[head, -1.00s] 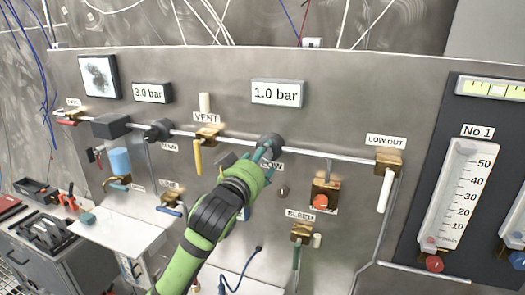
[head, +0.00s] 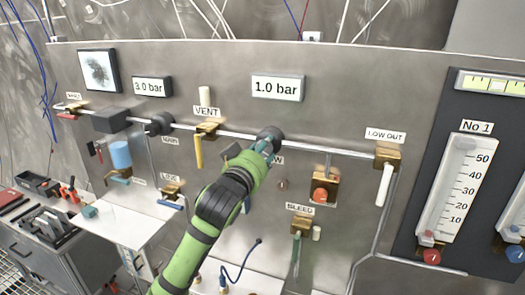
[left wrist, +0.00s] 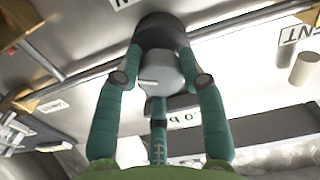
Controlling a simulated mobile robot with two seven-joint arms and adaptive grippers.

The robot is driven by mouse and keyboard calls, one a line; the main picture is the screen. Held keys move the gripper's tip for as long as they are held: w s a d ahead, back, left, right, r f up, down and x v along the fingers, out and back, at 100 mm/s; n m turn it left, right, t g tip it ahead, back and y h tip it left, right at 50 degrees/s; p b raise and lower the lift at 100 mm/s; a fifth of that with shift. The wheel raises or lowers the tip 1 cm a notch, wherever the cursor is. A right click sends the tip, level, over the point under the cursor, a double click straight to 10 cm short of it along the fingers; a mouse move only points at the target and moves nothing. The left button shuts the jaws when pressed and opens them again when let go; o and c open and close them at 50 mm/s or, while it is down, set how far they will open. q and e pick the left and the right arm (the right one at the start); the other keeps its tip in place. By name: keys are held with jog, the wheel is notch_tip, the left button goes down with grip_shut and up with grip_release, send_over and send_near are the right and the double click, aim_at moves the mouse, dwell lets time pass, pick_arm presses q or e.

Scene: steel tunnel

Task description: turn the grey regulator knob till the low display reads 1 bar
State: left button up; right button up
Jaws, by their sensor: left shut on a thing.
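The grey regulator knob (left wrist: 161,72) is on a dark round regulator body (head: 270,134) on the pipe, below the low display (head: 277,88). That display reads 1.0 bar. My left gripper (head: 266,146) reaches up to the knob from below and partly hides it. In the left wrist view its teal fingers (left wrist: 162,66) are shut around the knob, one on each side, with a third finger below. A pale mark shows on the knob. Part of the display (left wrist: 184,118) shows upside down there. My right gripper is not in view.
A second display (head: 151,87) reads 3.0 bar. The vent valve (head: 207,128) with a yellow handle is left of the knob. A bleed valve (head: 302,226) and a red-knobbed brass fitting (head: 324,187) sit lower right. A flowmeter (head: 451,192) stands at the right.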

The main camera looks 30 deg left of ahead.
pick_arm(q)
jog(key=shift+f, duration=0.1)
jog(key=o, duration=1.1)
jog(key=shift+o, duration=0.2)
jog(key=v, duration=0.7)
jog(key=shift+s, duration=0.25)
jog(key=shift+w, duration=0.1)
